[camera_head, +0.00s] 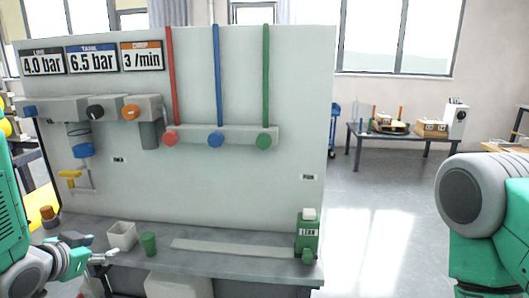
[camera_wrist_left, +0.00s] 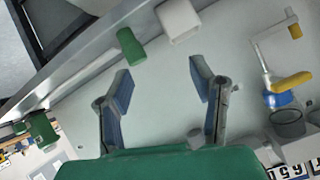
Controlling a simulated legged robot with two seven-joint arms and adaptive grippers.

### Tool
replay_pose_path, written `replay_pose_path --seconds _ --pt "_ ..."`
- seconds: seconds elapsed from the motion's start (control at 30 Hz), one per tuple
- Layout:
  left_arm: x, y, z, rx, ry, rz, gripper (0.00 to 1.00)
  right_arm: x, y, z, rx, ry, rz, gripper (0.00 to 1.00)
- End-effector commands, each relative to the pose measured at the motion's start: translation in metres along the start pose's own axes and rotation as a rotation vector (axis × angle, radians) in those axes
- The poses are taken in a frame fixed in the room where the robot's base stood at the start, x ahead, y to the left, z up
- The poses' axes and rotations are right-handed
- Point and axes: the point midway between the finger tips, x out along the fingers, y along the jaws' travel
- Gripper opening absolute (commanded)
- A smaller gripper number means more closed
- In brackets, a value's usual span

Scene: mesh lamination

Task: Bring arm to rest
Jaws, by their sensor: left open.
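My left gripper (camera_head: 108,268) is low at the left of the head view, in front of the grey bench ledge. In the left wrist view my left gripper (camera_wrist_left: 158,68) has its two blue-padded fingers spread wide, with nothing between them.
A white panel (camera_head: 230,190) with knobs, coloured pipes and gauge signs rises behind the ledge (camera_head: 200,262). A yellow lever (camera_head: 70,174) hangs below a blue-banded filter (camera_head: 84,150). A green box (camera_head: 307,235) stands at the ledge's right end.

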Motion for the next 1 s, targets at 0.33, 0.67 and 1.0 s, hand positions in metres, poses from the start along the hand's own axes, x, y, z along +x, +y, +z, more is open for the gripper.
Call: replay_pose_path --seconds 0.33,0.67,1.0 --pt "-0.045 0.150 0.221 -0.193 -0.572 0.135 0.50 0.005 0.000 0.000 0.000 0.000 0.000 0.40" --pt "-0.135 0.227 0.324 -0.281 -0.939 0.186 0.50 0.007 0.000 0.000 0.000 0.000 0.000 0.40" --pt "-0.143 0.233 0.330 -0.287 -0.969 0.189 0.50 0.007 0.000 0.000 0.000 0.000 0.000 0.40"
